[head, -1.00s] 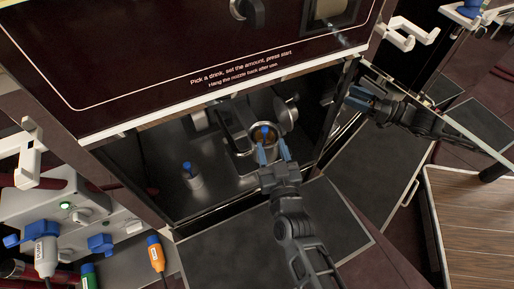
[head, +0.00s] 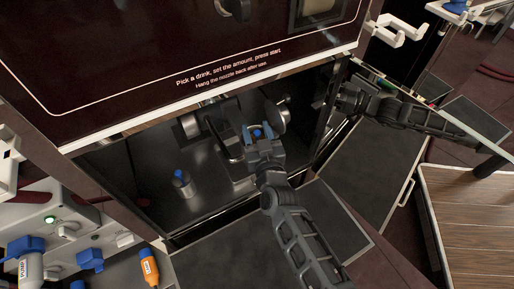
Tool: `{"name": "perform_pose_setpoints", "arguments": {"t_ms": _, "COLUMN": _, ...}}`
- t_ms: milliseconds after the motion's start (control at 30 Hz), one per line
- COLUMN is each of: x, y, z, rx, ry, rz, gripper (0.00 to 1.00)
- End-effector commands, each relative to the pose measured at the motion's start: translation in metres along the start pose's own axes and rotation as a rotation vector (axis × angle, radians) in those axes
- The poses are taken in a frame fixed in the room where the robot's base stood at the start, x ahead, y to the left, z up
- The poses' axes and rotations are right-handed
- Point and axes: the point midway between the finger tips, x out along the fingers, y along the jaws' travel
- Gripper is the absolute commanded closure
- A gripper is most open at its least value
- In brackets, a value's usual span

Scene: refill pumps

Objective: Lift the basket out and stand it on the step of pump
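The basket sits in a round metal housing inside the open lower compartment of the pump. In the head view only its blue top (head: 257,132) and a little of the brownish inside show; the rest is hidden by my gripper and the housing. My gripper (head: 259,140) reaches into the compartment from the front, its fingertips at the blue top. I cannot tell whether the fingers are closed on it. The pump's dark flat step (head: 270,243) lies below the compartment opening, under my arm, and looks bare.
A small metal container with a blue cap (head: 183,184) stands on the compartment floor, left of the housing.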

Motion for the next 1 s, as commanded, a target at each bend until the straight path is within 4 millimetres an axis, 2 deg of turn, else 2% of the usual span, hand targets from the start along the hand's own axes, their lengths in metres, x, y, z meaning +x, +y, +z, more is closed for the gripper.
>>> {"name": "perform_pose_setpoints", "arguments": {"t_ms": 33, "x": 0.0, "y": 0.0, "z": 0.0, "rx": 0.0, "ry": 0.0, "rz": 0.0, "gripper": 0.56}}
{"name": "perform_pose_setpoints", "arguments": {"t_ms": 400, "x": 0.0, "y": 0.0, "z": 0.0, "rx": 0.0, "ry": 0.001, "rz": 0.0, "gripper": 0.9}}
{"name": "perform_pose_setpoints", "arguments": {"t_ms": 767, "x": -0.001, "y": -0.001, "z": -0.005, "rx": 0.0, "ry": 0.001, "rz": 0.0, "gripper": 0.9}}
{"name": "perform_pose_setpoints", "arguments": {"t_ms": 867, "x": -0.001, "y": -0.004, "z": -0.01, "rx": 0.0, "ry": 0.001, "rz": 0.0, "gripper": 0.9}}
{"name": "perform_pose_setpoints", "arguments": {"t_ms": 1000, "x": -0.001, "y": -0.004, "z": -0.028, "rx": 0.0, "ry": 0.002, "rz": 0.0, "gripper": 0.9}}
